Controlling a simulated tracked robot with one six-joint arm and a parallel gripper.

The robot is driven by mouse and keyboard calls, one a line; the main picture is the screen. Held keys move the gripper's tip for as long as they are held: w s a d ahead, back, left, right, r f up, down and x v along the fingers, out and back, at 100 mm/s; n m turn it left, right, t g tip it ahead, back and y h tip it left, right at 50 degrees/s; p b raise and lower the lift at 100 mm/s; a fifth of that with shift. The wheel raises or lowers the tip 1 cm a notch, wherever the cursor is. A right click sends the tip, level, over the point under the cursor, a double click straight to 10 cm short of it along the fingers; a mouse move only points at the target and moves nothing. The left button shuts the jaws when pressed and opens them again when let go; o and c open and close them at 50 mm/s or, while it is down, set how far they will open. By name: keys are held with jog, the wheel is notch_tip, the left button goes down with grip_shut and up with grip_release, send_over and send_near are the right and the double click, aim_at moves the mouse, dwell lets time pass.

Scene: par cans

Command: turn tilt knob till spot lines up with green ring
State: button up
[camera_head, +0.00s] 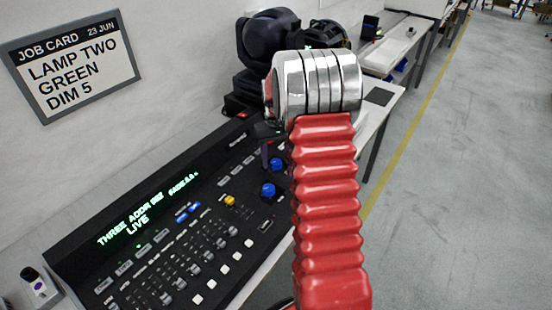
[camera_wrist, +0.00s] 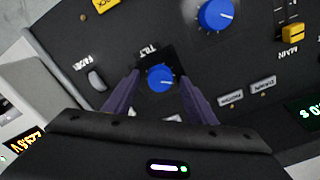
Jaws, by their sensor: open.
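The tilt knob (camera_wrist: 160,78) is a small blue dial beside the printed word TILT in the wrist view. Its white pointer mark faces right in that picture. My gripper (camera_wrist: 159,84) is open, with one purple finger on either side of the knob. A gap seems to show on both sides; I cannot tell how deep the fingertips reach. In the head view my gripper is mostly hidden behind my red arm, close to the blue knob (camera_head: 277,164) nearer the back. Neither a light spot nor a green ring is in view.
A larger blue knob (camera_wrist: 216,15) and a yellow fader (camera_wrist: 291,33) are near the tilt knob. The black console (camera_head: 150,235) has several faders and a display reading LIVE. A job card (camera_head: 73,66) says LAMP TWO GREEN DIM 5. A black lamp (camera_head: 268,35) stands behind.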

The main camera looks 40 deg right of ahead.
aim_at(276, 161)
jog(key=shift+r, duration=0.1)
notch_tip(276, 161, up, 14)
jog(key=shift+f, duration=0.25)
dwell(0.5)
dwell(0.5)
jog(key=s+a+r+n+t, duration=0.1)
jog(key=s+a+r+t, duration=0.1)
jog(key=s+a, duration=1.1)
jog(key=s+a+r+n+t, duration=0.2)
jog(key=s+a+r+t, duration=0.1)
jog(key=s+a, duration=1)
jog(key=shift+s+a+r+t, duration=0.15)
jog(key=shift+a+r+t, duration=0.25)
jog(key=shift+r, duration=0.5)
